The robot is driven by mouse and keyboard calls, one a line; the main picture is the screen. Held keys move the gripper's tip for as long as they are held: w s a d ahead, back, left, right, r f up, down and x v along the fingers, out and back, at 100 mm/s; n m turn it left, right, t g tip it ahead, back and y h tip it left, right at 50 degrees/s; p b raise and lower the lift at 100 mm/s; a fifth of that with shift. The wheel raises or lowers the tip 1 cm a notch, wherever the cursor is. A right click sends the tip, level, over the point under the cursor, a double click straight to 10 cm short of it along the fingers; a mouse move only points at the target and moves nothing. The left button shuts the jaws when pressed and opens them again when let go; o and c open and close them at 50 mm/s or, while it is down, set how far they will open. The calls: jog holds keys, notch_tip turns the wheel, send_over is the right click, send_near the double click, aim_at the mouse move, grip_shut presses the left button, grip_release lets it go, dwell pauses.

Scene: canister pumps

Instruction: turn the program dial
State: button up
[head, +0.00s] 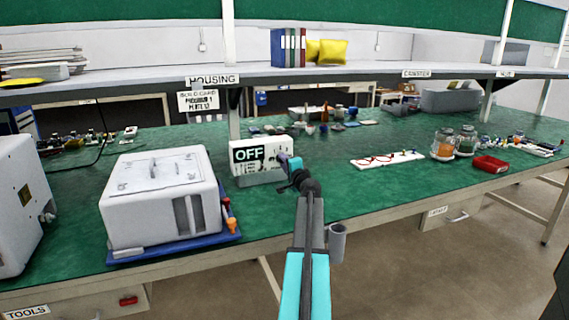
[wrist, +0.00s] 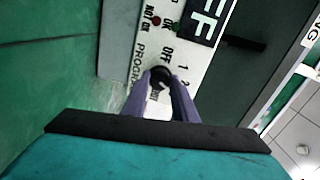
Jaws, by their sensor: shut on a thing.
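The program dial (wrist: 160,76) is a small black knob on the white front panel of a control box (wrist: 148,44), in the wrist view. "OFF", "1" and "2" are printed around it and "PROGRAM" beside it. My gripper (wrist: 160,84) is shut on the dial, its two fingers on either side of the knob. The dial's pointer direction is hard to make out. In the head view the box (head: 258,158) stands upright on the green bench, with a black "OFF" display (head: 248,154). My gripper (head: 284,162) meets its right front there and hides the dial.
A white housing (head: 160,200) on a blue tray stands left of the box, with an orange-handled tool (head: 229,212) at its side. A white board with red loops (head: 388,160), jars (head: 444,144) and a red tray (head: 490,164) lie to the right. A shelf (head: 350,74) runs above.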

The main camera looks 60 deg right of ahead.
jog(key=shift+s+d+r+m+p, duration=0.1)
jog(key=shift+m+p, duration=1.3)
jog(key=shift+m, duration=1.7)
jog(key=shift+s+d+m+p, duration=0.1)
jog(key=shift+m+p, duration=1.25)
jog(key=shift+m, duration=1.75)
jog(key=o, duration=1)
jog(key=shift+w+a, duration=0.1)
jog(key=shift+o, duration=0.2)
jog(key=v, duration=1.3)
jog(key=shift+s+a+b, duration=0.3)
